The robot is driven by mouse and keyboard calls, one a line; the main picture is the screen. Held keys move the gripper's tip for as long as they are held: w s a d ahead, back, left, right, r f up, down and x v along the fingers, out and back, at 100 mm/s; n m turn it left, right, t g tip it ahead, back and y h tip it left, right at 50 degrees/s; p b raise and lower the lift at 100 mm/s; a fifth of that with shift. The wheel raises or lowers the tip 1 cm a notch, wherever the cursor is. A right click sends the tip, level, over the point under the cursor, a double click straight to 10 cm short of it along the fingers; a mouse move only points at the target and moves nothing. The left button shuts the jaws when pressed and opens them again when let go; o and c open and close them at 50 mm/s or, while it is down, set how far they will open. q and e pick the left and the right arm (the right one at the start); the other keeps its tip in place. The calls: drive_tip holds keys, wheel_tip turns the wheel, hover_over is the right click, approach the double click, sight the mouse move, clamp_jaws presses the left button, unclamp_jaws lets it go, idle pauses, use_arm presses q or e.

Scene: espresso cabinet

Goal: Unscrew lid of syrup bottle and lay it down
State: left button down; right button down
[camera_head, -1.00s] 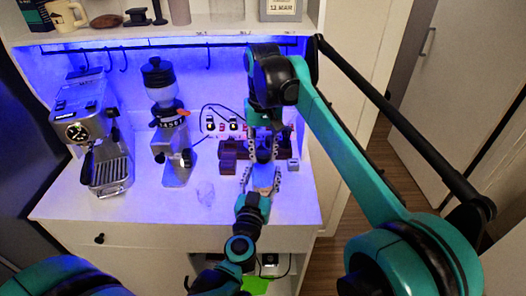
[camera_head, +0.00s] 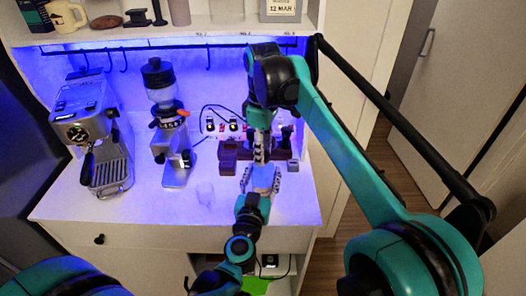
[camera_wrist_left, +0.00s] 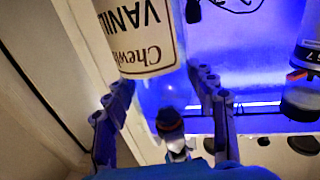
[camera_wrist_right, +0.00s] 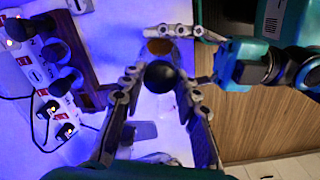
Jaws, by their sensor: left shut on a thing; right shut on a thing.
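The syrup bottle (camera_head: 264,178) stands at the counter's right side, and its white VANILLA label (camera_wrist_left: 143,40) is upside down in the left wrist view. My left gripper (camera_head: 257,186) is shut on the bottle from the front; its fingers flank it in the left wrist view. My right gripper (camera_head: 262,158) reaches down from above. In the right wrist view its fingers (camera_wrist_right: 160,88) are shut on the round black lid (camera_wrist_right: 160,77). A brown round patch (camera_wrist_right: 160,46) shows beyond the lid, beside my left gripper. I cannot tell whether lid and bottle still touch.
A dark brown stand (camera_head: 229,152) and a power strip (camera_wrist_right: 42,75) lie close to the bottle. The grinder (camera_head: 172,150) and espresso machine (camera_head: 97,150) stand left. A clear glass (camera_head: 205,193) is on the counter. Free counter lies around the glass.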

drive_tip(key=shift+r, duration=0.25)
drive_tip(key=shift+r, duration=0.85)
drive_tip(key=shift+r, duration=2)
use_arm(q)
drive_tip(key=shift+c, duration=2.3)
unclamp_jaws()
